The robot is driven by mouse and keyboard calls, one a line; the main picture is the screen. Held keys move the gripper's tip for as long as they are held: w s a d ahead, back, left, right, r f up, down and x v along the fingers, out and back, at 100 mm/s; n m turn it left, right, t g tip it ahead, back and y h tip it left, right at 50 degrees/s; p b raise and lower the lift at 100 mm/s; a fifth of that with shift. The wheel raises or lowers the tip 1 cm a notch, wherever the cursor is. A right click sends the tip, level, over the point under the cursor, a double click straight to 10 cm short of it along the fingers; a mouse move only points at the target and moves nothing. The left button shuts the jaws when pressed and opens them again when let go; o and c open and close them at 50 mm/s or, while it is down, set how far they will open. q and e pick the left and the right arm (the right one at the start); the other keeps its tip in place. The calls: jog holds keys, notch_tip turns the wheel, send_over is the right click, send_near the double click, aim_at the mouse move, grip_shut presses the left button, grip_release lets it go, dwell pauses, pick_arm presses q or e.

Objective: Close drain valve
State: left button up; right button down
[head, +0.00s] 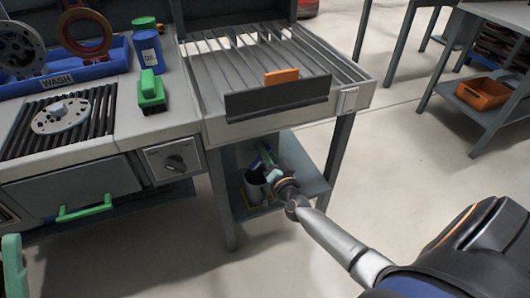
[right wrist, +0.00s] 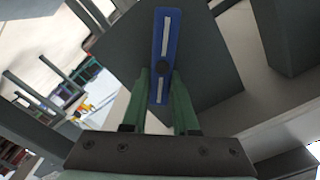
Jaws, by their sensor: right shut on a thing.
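The drain valve shows in the right wrist view as a blue lever (right wrist: 166,32) with white strips and a dark round pivot, in front of a grey plate. The lever stands nearly upright in that view. My right gripper (right wrist: 160,82) has its green fingers on either side of the lever's lower part and is shut on it. In the head view my right gripper (head: 264,158) reaches under the slatted table; the lever is not clear there. A green part at the lower left edge looks like my left gripper (head: 14,268); its jaws cannot be made out.
The slatted table (head: 222,128) stands over my right gripper, with its legs and lower shelf (head: 305,170) around it. A dark container (head: 254,188) is close to the gripper. A cabinet with a green handle (head: 85,209) is left.

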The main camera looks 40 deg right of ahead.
jog(key=m, duration=0.2)
jog(key=f+m+b, duration=0.1)
jog(key=m+b, duration=0.1)
jog(key=m, duration=0.1)
jog(key=shift+s+d+f+m, duration=0.1)
jog(key=shift+d+f+m, duration=0.05)
jog(key=shift+d+m, duration=0.15)
pick_arm(q)
jog(key=shift+n+y, duration=0.3)
jog(key=shift+n, duration=0.2)
jog(key=shift+w+d+f+b, duration=0.15)
jog(key=shift+f+b, duration=0.25)
jog(key=shift+f, duration=0.65)
jog(key=shift+w+f+b, duration=0.1)
jog(key=shift+f+b, duration=0.3)
jog(key=shift+f, duration=0.65)
pick_arm(e)
jog(key=shift+d+f+m, duration=0.1)
jog(key=shift+f+m, duration=0.1)
jog(key=shift+m, duration=0.85)
jog(key=shift+f+m, duration=0.15)
jog(key=shift+m, duration=0.9)
jog(key=c, duration=0.7)
grip_release()
pick_arm(q)
jog(key=shift+f, duration=0.1)
pick_arm(e)
jog(key=shift+s, duration=0.15)
